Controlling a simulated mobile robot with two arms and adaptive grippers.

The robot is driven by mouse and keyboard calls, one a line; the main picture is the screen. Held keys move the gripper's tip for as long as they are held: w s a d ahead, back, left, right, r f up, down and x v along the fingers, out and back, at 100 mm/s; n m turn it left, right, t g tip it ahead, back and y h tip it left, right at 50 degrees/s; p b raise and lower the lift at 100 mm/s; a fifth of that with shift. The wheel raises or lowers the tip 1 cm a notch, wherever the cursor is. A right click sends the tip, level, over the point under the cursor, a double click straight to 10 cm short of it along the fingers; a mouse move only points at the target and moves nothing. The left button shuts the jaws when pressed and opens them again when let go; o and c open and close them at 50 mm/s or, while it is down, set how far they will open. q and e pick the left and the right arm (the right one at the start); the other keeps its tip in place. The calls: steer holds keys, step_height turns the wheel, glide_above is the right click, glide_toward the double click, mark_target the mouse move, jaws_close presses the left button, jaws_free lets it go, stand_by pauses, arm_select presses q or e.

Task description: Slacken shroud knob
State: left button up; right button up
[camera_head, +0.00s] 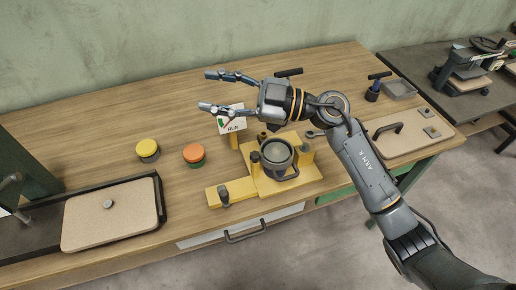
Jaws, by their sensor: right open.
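My right gripper (207,91) is open and empty, its two fingers apart and pointing left above the bench. It is above and behind the yellow fixture (293,183), which holds a grey round cup-like part (277,156). A dark knob (223,196) stands on the fixture's left front arm. Another small dark knob (262,137) is behind the cup. I cannot tell which one is the shroud knob. A small dial sign (231,122) stands just below the gripper's lower finger. My left gripper is not in view.
A yellow-topped button (147,148) and an orange-topped button (194,153) stand on the wooden bench (100,135). A tan board with a grey knob (110,213) lies at left. A tan panel with a handle (405,137) is at right. The back left bench is clear.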

step_height(320, 180, down, 6)
steer(key=d+r+g+h, duration=0.1)
steer(key=g+h, duration=0.2)
steer(key=h, duration=0.3)
steer(key=m+h, duration=0.3)
steer(key=h, duration=0.6)
glide_toward(256, 154)
steer(key=p+x, duration=0.4)
steer(key=x, duration=0.3)
steer(key=shift+x, duration=0.8)
steer(key=shift+c, duration=0.4)
